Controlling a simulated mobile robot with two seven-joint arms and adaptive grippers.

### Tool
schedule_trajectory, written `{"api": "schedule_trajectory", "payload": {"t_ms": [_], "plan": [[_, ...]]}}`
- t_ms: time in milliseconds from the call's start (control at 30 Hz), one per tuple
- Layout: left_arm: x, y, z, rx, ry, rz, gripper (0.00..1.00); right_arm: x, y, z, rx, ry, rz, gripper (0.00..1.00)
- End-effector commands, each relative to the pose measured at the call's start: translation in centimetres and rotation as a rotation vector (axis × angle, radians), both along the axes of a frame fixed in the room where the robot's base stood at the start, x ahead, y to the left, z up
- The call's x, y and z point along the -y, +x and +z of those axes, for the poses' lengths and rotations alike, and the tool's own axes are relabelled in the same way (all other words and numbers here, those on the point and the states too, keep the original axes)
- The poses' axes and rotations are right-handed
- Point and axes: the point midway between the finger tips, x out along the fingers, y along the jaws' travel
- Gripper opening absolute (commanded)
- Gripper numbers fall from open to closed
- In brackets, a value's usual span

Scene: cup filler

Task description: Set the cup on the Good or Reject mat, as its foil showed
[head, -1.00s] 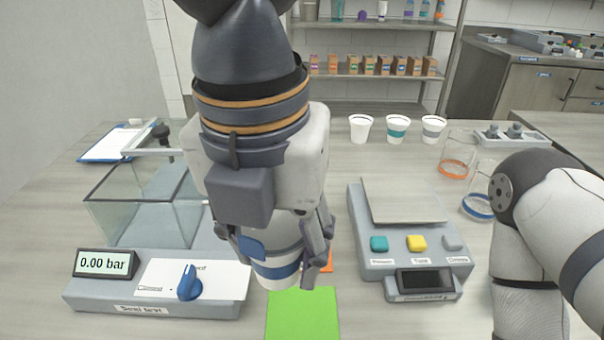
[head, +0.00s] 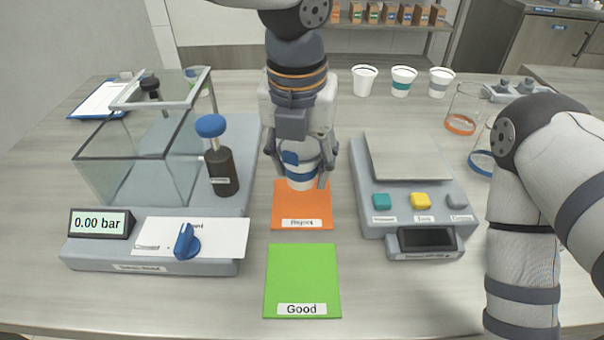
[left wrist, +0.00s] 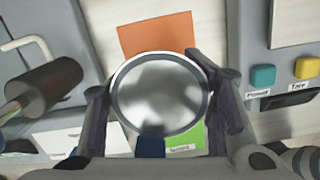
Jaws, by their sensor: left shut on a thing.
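My left gripper (head: 305,172) is shut on a white cup (head: 301,182) with a blue band and a blue tab. The cup is upright, and its base overlaps the far part of the orange Reject mat (head: 302,212) in the head view. I cannot tell whether it touches the mat. The left wrist view shows its silver foil lid (left wrist: 160,93) between the fingers, with blurred grey and dark patches. The orange mat (left wrist: 157,33) and green Good mat (left wrist: 186,138) show around it there. The Good mat (head: 302,270) lies bare in front. My right gripper is out of view.
At left stand a glass tank (head: 135,165), a blue-capped dark bottle (head: 220,170) and a tester panel with a blue knob (head: 187,242). A scale (head: 415,185) stands to the right of the mats. Several white cups (head: 403,82) are behind. My right arm fills the right side.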

Motion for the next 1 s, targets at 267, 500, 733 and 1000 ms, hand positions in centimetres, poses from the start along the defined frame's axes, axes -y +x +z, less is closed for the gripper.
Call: {"api": "schedule_trajectory", "payload": {"t_ms": [267, 500, 733, 1000], "plan": [[0.1, 0.8, -4.1, -0.003, 0.003, -0.002, 0.17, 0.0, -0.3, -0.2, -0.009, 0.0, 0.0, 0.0], [0.2, 0.9, -4.3, 0.0, 0.0, 0.0, 0.17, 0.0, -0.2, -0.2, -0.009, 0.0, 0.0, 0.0], [0.1, 0.9, -4.6, -0.001, 0.001, 0.0, 0.69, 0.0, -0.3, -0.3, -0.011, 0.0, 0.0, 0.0], [0.1, 0.9, -4.6, -0.001, 0.001, 0.0, 0.7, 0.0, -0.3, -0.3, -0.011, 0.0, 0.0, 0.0]]}}
